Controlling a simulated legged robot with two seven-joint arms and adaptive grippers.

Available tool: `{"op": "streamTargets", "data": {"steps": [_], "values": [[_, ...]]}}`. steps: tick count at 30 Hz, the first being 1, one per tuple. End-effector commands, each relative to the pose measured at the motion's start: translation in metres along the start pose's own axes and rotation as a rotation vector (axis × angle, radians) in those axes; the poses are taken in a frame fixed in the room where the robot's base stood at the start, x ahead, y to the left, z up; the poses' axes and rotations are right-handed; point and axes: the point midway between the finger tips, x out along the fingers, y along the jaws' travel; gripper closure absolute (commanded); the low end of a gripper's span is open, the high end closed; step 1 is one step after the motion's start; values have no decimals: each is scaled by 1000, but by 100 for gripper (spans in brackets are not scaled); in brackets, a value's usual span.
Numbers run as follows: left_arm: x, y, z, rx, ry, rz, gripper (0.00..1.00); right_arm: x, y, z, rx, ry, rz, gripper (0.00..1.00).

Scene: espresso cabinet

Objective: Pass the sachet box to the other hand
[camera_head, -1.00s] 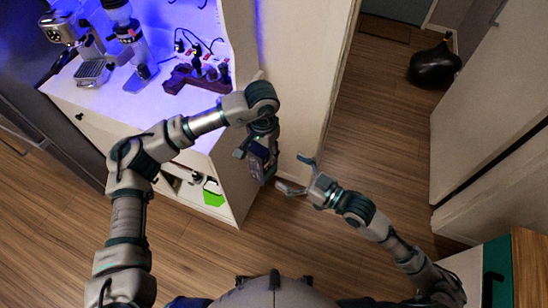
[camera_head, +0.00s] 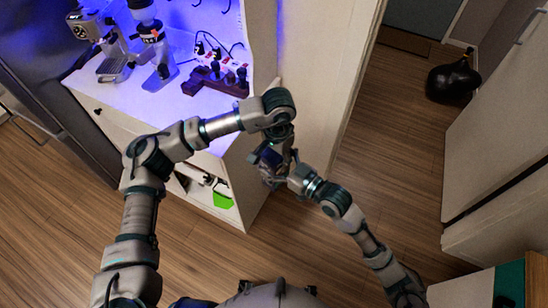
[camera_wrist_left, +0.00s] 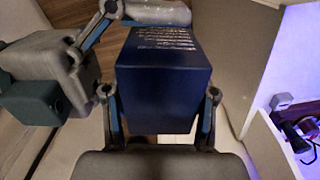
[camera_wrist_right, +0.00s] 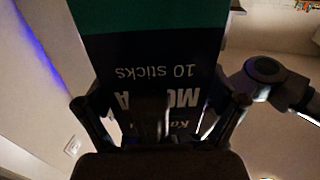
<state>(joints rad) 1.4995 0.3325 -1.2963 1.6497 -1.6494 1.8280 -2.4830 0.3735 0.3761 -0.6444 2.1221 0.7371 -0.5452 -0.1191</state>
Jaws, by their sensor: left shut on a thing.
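The sachet box is dark blue with pale print in the left wrist view (camera_wrist_left: 163,88). In the right wrist view the box (camera_wrist_right: 150,58) shows a green band and upside-down lettering reading "10 sticks". My left gripper (camera_head: 276,150) is shut on the box and holds it in the air beside the cabinet. My right gripper (camera_head: 285,172) is at the box from below right, its fingers (camera_wrist_right: 162,112) open on either side of it. In the head view the box is mostly hidden by both grippers. Whether the right fingers touch it I cannot tell.
The white cabinet (camera_head: 225,155) stands left of the hands, with an espresso machine (camera_head: 105,50), a grinder (camera_head: 157,55) and a dark wooden holder (camera_head: 210,82) on top. A pale wall panel (camera_head: 315,75) is just behind. A black bag (camera_head: 453,82) lies far right. Floor between is clear.

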Motion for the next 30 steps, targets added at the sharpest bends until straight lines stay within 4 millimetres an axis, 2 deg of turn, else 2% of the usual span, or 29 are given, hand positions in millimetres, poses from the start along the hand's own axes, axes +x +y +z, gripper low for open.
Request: {"op": "streamTargets", "data": {"steps": [1,5,6,7,10,22,26,30], "values": [[0,0,0,0,0,0,83,0,0,0,0,0,0,28],[0,0,0,0,1,0,83,0,0,0,0,0,-1,60],[0,0,0,1,1,1,83,0,0,0,1,0,-1,64],[0,0,0,1,1,1,41,0,-1,0,1,1,-1,65],[0,0,0,1,2,1,16,0,-1,0,1,2,-2,65],[-4,0,0,0,1,0,14,0,0,0,0,1,0,65],[-22,0,-1,-1,4,-1,14,0,0,0,0,1,0,65],[-55,0,-2,-1,5,-1,14,0,0,-1,0,1,0,65]]}}
